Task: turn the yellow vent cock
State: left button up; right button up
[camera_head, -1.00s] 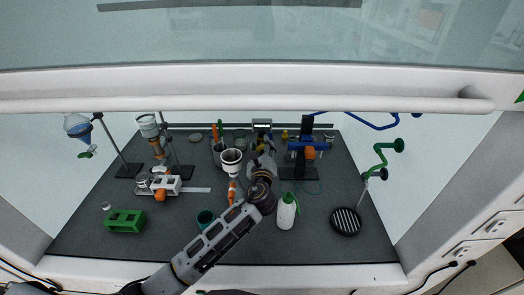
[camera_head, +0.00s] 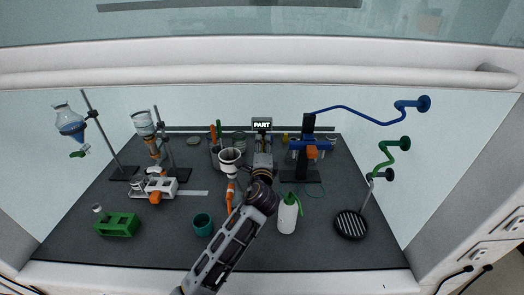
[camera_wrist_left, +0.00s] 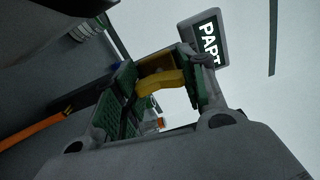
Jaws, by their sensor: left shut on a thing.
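My left gripper (camera_head: 263,142) reaches to the back of the worktop, just below a small display (camera_head: 262,125) that reads PART. In the left wrist view, its green-padded fingers (camera_wrist_left: 163,82) are shut on the yellow vent cock (camera_wrist_left: 160,80), which lies between the pads. The cock's curved yellow body shows there; its ends are partly covered by the fingers. In the head view my gripper hides the cock. The display also shows in the left wrist view (camera_wrist_left: 207,43), right beside the fingertips. My right gripper is not in view.
A white funnel-topped piece (camera_head: 230,156) stands close left of my arm. A white wash bottle (camera_head: 288,214) stands to its right, a teal cup (camera_head: 203,224) to its left. A black stand with blue clamp (camera_head: 309,150) is right of the gripper.

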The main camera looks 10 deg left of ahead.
pick_arm(q)
jog(key=shift+n, duration=0.3)
jog(key=o, duration=1)
jog(key=shift+o, duration=0.2)
jog(key=shift+s, duration=0.1)
jog(key=s+d, duration=0.2)
jog(key=s, duration=0.9)
jog(key=shift+s+d, duration=0.15)
jog(key=shift+s, duration=0.15)
